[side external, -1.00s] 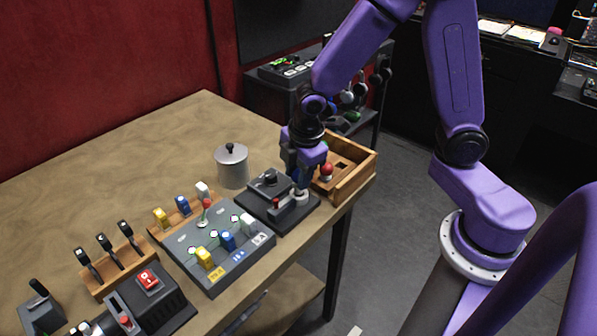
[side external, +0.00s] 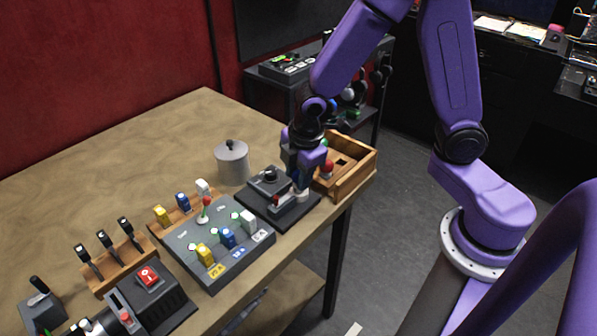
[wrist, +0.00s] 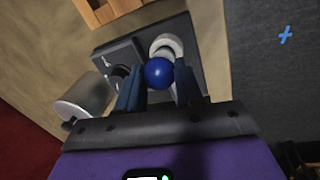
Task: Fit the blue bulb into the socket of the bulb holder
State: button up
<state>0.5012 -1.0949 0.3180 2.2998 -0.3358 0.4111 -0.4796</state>
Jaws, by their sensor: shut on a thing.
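The blue bulb (wrist: 158,73) is between the two fingers of my gripper (wrist: 157,84) in the wrist view, and the gripper is shut on it. The bulb holder (side external: 268,212) is a dark base near the table's right edge. Its pale ring-shaped socket (wrist: 166,44) shows just beyond the bulb in the wrist view. In the side view my gripper (side external: 299,183) is low over the right part of the holder. The fingers hide the bulb there, and the bulb's lower end is hidden in the wrist view, so I cannot tell whether it is inside the socket.
A wooden tray (side external: 350,186) with a red bulb (side external: 327,168) stands right behind my gripper. A grey lidded pot (side external: 232,164) stands left of the holder. A button panel (side external: 205,268) and lever blocks fill the front left. The table's back left is clear.

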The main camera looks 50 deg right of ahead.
aim_at(296, 170)
jog(key=shift+f, duration=0.55)
dwell(0.5)
jog(key=o, duration=1.3)
jog(key=shift+c, duration=0.2)
jog(key=shift+r, duration=0.1)
jog(key=shift+r, duration=3.45)
jog(key=shift+s, duration=0.15)
jog(key=s+d+r+m+g, duration=0.1)
jog(key=s+r, duration=0.1)
jog(key=s, duration=0.8)
jog(key=s+d+r+m+g, duration=0.1)
jog(key=s+d+m, duration=0.1)
jog(key=s, duration=0.9)
jog(key=shift+s+r+y, duration=0.25)
jog(key=shift+r+y, duration=0.15)
